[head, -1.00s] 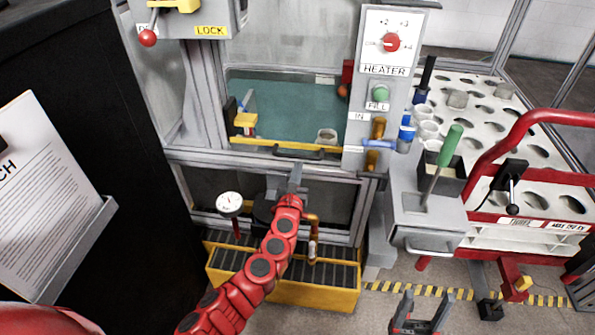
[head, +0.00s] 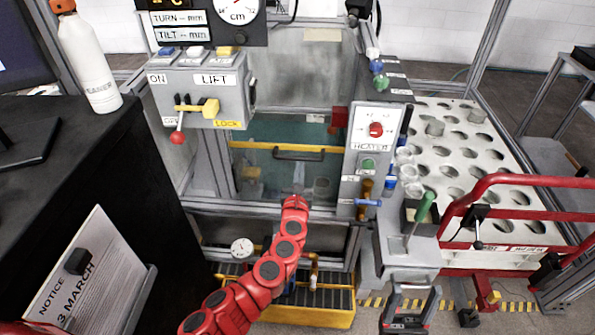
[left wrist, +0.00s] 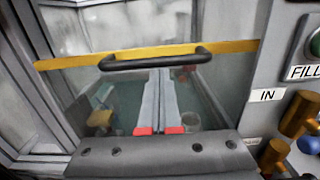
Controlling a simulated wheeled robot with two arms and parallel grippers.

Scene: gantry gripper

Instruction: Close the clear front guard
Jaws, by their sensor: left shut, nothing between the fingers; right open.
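The clear front guard (head: 262,170) is a see-through panel with a yellow top edge and a dark bar handle (head: 298,155). Its yellow edge stands partway up the tank opening, with a gap above it. My left gripper (head: 298,184) is shut and empty in front of the guard, below the handle. In the left wrist view, its closed fingers (left wrist: 163,78) point up to just under the handle (left wrist: 155,58); I cannot tell whether they touch it. My right gripper (head: 416,289) is open and empty, low in the head view.
A lift control box (head: 207,95) with a red-knobbed lever hangs at the upper left. A heater panel (head: 372,140) with valves stands right of the opening. A white rack (head: 455,130) with a red rail (head: 530,181) is further right. A black cabinet (head: 120,180) is at left.

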